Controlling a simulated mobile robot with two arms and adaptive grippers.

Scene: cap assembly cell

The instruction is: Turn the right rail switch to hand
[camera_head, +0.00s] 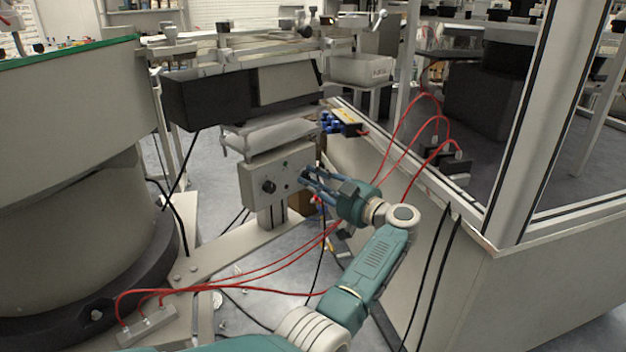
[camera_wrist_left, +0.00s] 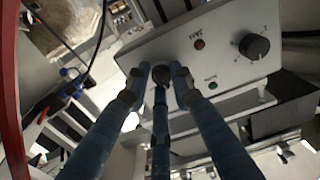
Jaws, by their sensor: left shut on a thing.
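A grey switch box (camera_head: 259,172) stands on a post in the middle of the head view. Its face has a black knob (camera_head: 268,187) on the left, free of my gripper, and small indicators between. My left gripper (camera_head: 304,176) is at the right end of the face. In the left wrist view, its blue fingers (camera_wrist_left: 162,78) are closed around a second dark knob, the right rail switch (camera_wrist_left: 160,75). The fingers largely hide this switch, so I cannot read its position. The free knob (camera_wrist_left: 254,46) also shows there, with a red indicator (camera_wrist_left: 199,44) and a green one (camera_wrist_left: 212,85).
A large round feeder (camera_head: 60,200) fills the left side. A cell frame with a grey side panel (camera_head: 480,300) stands close on the right of my arm. Red hoses (camera_head: 240,277) run under and behind my arm. A blue-fitted valve block (camera_head: 345,124) sits above the gripper.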

